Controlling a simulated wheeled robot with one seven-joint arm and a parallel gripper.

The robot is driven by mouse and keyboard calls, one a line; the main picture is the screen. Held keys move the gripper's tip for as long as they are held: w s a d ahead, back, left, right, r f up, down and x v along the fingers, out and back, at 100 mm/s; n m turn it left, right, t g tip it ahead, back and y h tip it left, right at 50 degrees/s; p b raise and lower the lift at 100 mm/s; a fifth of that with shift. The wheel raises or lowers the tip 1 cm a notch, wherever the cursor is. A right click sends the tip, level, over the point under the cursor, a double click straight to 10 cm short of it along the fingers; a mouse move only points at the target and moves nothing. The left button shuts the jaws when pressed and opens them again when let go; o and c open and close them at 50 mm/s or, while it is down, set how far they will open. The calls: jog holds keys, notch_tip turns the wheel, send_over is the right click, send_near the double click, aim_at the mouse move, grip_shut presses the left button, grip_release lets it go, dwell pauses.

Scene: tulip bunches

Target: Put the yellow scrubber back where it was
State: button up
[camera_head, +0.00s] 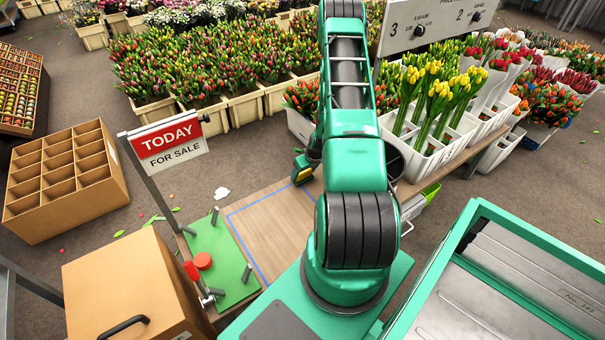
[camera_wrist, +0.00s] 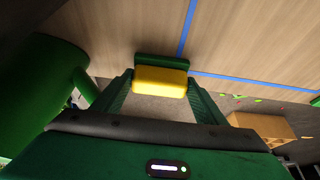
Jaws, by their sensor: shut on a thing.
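My gripper (camera_wrist: 160,88) is shut on the yellow scrubber (camera_wrist: 160,82), with one finger at each side of it. The scrubber is a yellow block with a dark green strip along its far side. In the wrist view the wooden bench top (camera_wrist: 125,35) and blue tape lines (camera_wrist: 187,30) lie behind it. I cannot tell whether the scrubber touches the wood. In the head view my gripper (camera_head: 303,175) is at the bench's far edge, near the far end of a blue outline (camera_head: 245,207); my arm hides part of that area.
A green board (camera_head: 222,258) with grey pegs and red pieces lies left of the bare wood. A "TODAY FOR SALE" sign (camera_head: 170,140) rises beside it. A cardboard box (camera_head: 125,285) stands front left. White troughs with yellow tulips (camera_head: 435,95) stand right of my arm.

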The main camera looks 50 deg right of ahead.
jog(key=shift+f, duration=0.1)
jog(key=o, duration=1.1)
jog(key=shift+o, duration=0.2)
jog(key=s+a+r+g, duration=0.1)
jog(key=s+a+r, duration=0.25)
jog(key=r, duration=0.85)
jog(key=s+a+r+g, duration=0.1)
jog(key=s+a+r, duration=0.3)
jog(key=r, duration=0.7)
jog(key=s+a+r+g, duration=0.1)
jog(key=s+a+r, duration=0.3)
jog(key=r, duration=0.8)
jog(key=s+a+r+m+g+y, duration=0.1)
jog(key=s+a+r+m, duration=0.2)
jog(key=s+a+r, duration=0.9)
jog(key=s+a, duration=0.1)
jog(key=s, duration=0.2)
jog(key=shift+s+m, duration=0.25)
jog(key=shift+m, duration=0.05)
jog(key=shift+a, duration=0.1)
